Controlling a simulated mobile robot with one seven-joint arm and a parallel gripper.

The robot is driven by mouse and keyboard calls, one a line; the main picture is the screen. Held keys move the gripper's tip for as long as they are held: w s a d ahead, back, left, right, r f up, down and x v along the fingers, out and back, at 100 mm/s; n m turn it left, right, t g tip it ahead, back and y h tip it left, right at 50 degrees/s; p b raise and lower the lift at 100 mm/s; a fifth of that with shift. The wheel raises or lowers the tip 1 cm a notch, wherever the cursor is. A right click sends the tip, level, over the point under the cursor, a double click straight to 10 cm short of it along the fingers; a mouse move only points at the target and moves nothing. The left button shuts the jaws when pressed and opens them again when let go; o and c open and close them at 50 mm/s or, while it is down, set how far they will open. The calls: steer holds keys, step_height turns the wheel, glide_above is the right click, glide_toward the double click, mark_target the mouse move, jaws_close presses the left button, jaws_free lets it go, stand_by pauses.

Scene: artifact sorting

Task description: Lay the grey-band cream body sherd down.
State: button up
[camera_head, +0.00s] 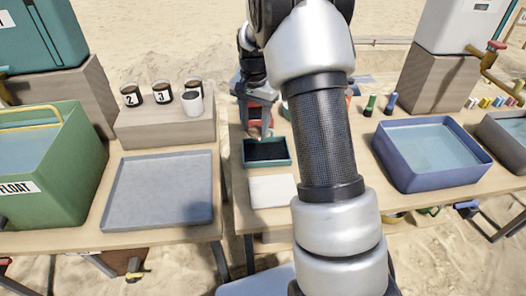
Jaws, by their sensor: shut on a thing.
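My gripper (261,124) is at the middle of the picture, just above the back edge of a small teal tray with a dark lining (266,152). It points down and is shut on a small piece, which I take to be the grey-band cream body sherd. The piece is too small and too hidden by the fingers for its band or colour to be made out. A white mat or slab (272,190) lies bare in front of the teal tray. My arm hides the table to the right of both.
A grey tray (160,190) lies empty on the left table. A green float tub (45,165) stands further left. Numbered dark jars (162,93) stand on a block behind. A blue basin of water (432,155) and coloured bottles (390,103) are at right.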

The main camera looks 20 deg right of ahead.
steer(key=w+d+f+m, duration=0.5)
steer(key=m, duration=0.2)
glide_above(265, 153)
step_height(265, 153, down, 6)
steer(key=shift+d+r, duration=0.1)
steer(key=shift+r, duration=0.1)
steer(key=shift+f+b, duration=0.6)
steer(key=shift+f, duration=1.45)
steer(key=shift+f, duration=0.1)
steer(key=shift+f, duration=0.15)
steer(key=o, duration=0.8)
steer(key=shift+c, duration=0.2)
